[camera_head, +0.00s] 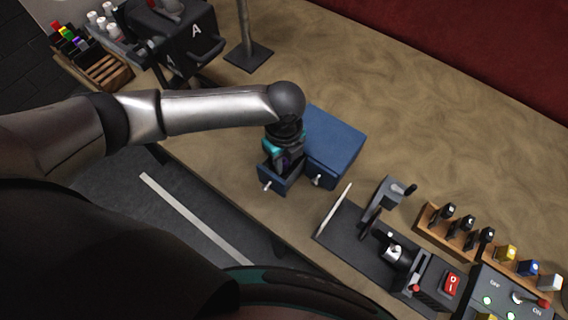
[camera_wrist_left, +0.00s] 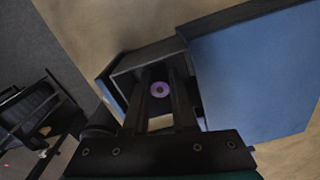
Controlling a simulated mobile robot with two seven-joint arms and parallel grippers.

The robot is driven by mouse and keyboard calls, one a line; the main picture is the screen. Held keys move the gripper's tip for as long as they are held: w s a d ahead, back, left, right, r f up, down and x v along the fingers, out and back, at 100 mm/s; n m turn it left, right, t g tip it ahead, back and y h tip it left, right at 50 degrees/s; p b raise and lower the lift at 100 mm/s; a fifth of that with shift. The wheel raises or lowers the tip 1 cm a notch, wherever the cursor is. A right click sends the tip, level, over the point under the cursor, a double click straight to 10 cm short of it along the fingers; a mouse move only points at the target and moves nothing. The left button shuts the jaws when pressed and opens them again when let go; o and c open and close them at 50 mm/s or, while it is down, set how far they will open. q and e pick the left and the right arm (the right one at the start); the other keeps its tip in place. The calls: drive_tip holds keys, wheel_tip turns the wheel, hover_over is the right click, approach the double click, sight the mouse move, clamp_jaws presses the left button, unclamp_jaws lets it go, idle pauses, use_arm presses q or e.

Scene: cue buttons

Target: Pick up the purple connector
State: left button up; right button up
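The purple connector (camera_wrist_left: 160,89) shows in the left wrist view as a small purple ring with a pale centre, inside the pulled-out drawer (camera_wrist_left: 124,72) of a blue box (camera_wrist_left: 262,75). My left gripper (camera_wrist_left: 161,80) points down into the drawer, its two dark fingers apart on either side of the ring. I cannot tell whether they touch it. In the head view my left gripper (camera_head: 284,162) is over the open drawer (camera_head: 277,182) at the front of the blue box (camera_head: 336,140), and the wrist hides most of the drawer's inside. My right gripper is in neither view.
A second drawer handle (camera_head: 317,181) sticks out beside the open drawer. A dark machine with a red switch (camera_head: 452,284), a wooden tool rack (camera_head: 436,219) and a control panel (camera_head: 510,300) stand at right. A black bin (camera_head: 172,45) and post base (camera_head: 248,56) stand at the back left.

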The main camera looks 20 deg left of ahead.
sight(284, 160)
use_arm(q)
clamp_jaws()
wheel_tip(284, 160, up, 20)
drive_tip(key=p, duration=0.2)
idle(0.5)
